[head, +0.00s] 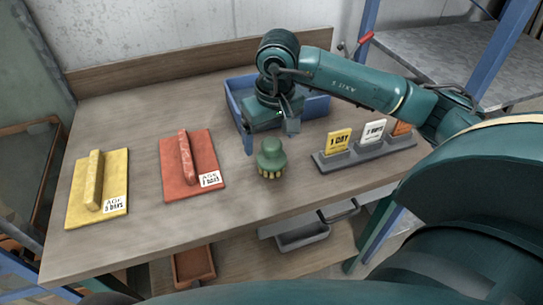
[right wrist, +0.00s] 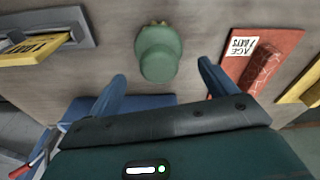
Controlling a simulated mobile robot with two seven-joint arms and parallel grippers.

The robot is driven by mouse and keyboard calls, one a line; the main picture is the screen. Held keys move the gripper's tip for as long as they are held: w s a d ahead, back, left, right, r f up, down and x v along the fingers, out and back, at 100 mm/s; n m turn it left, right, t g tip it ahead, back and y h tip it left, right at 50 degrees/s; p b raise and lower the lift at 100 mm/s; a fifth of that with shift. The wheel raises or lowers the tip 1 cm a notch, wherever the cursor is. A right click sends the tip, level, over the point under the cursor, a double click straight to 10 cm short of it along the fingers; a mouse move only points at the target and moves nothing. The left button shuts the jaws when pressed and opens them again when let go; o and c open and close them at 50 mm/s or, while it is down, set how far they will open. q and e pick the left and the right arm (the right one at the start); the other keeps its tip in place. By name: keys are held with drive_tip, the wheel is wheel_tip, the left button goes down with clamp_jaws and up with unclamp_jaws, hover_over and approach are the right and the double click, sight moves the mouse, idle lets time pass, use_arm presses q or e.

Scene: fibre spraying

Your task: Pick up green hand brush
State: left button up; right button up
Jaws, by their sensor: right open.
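The green hand brush (head: 271,158) stands on the wooden table near its middle, its rounded green handle up and its yellowish bristles down. It also shows in the right wrist view (right wrist: 158,54), ahead of the fingers and roughly between their lines. My right gripper (head: 287,116) hangs over the table just behind the brush, near the front of the blue bin. In the right wrist view its two fingers (right wrist: 162,82) are spread apart with nothing between them. The gripper and the brush look apart. My left gripper is not in view.
A blue bin (head: 314,106) stands behind the gripper. A grey holder (head: 367,153) with day-label cards stands to the right. The table (head: 215,226) is clear in front of the brush.

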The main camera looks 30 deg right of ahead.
sight(271, 154)
drive_tip(key=f, duration=0.2)
drive_tip(key=f+p, duration=0.1)
drive_tip(key=f, duration=0.1)
drive_tip(key=shift+s+f, duration=0.1)
drive_tip(key=shift+s, duration=0.2)
drive_tip(key=shift+w+f, duration=0.15)
drive_tip(key=shift+f, duration=0.45)
drive_tip(key=shift+c, duration=0.4)
drive_tip(key=c, duration=1)
wheel_tip(271, 154, up, 10)
drive_tip(key=shift+r+b, duration=0.1)
drive_tip(key=shift+b, duration=0.35)
drive_tip(key=o, duration=0.5)
drive_tip(key=c, duration=0.4)
